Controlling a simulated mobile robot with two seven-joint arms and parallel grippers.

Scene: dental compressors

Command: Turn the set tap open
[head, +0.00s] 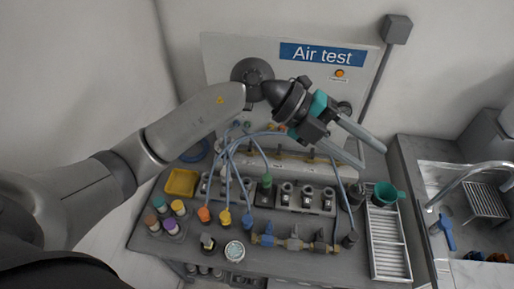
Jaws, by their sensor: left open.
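My left gripper (372,158) reaches in from the left across the Air test panel. Its two grey fingers are apart and empty, pointing down and right above the back of the bench. A brass pipe piece with small taps (293,243) lies along the front of the bench, with a blue part (267,239) at its left end. It is below and left of the fingertips, well apart from them. I cannot tell which of these taps is the set tap, nor how its handle is turned. My right gripper is not in view.
The Air test panel (365,82) stands behind the bench. Blue hoses (229,170) run to coloured fittings. A yellow tray (182,183), coloured jars (162,206), a gauge (234,250), a metal rack (388,240) and a green funnel (386,193) surround the pipe. A sink with a blue lever (447,232) is right.

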